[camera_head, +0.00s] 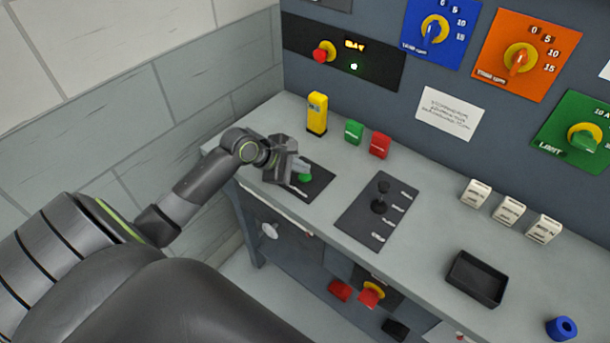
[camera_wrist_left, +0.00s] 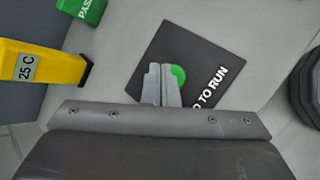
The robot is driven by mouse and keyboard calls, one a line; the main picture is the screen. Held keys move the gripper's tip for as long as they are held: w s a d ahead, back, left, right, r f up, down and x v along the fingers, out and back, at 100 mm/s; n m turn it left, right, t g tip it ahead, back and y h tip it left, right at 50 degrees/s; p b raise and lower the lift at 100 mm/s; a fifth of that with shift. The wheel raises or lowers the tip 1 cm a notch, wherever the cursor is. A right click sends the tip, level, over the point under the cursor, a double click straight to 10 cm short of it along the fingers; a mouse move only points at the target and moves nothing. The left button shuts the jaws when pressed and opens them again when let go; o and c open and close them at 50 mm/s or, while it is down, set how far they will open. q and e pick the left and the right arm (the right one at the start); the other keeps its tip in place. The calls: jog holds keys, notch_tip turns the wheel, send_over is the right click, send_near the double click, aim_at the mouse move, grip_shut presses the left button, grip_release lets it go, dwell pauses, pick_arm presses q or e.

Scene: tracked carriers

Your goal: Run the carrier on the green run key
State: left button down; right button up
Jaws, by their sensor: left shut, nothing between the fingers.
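The green run key (camera_head: 304,178) is a round green button on a dark plate (camera_head: 318,188) at the left end of the bench. In the left wrist view the green key (camera_wrist_left: 178,75) shows partly behind my fingers, on the dark plate (camera_wrist_left: 205,62) with white lettering ending in "TO RUN". My left gripper (camera_head: 300,166) is shut and empty, its fingertips over the key; it also shows in the left wrist view (camera_wrist_left: 160,85). I cannot tell whether the tips touch or press the key. No thing that is clearly the carrier shows. My right gripper is not in view.
A yellow block (camera_head: 317,113), a green block (camera_head: 354,131) and a red block (camera_head: 380,144) stand behind the plate. A lever panel (camera_head: 372,226) lies to the right. White blocks, a black tray (camera_head: 475,279) and a blue ring (camera_head: 561,328) are farther right.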

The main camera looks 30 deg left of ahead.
aim_at(301, 178)
pick_arm(q)
jog(key=shift+f+p, duration=0.25)
jog(key=shift+p, duration=0.05)
jog(key=shift+f, duration=0.1)
jog(key=shift+f, duration=0.55)
dwell(1.3)
jog(key=shift+r, duration=0.1)
dwell(2.6)
jog(key=shift+r+p, duration=0.85)
jog(key=shift+p, duration=0.75)
notch_tip(301, 178, up, 5)
jog(key=p, duration=0.7)
jog(key=shift+r, duration=0.1)
dwell(0.4)
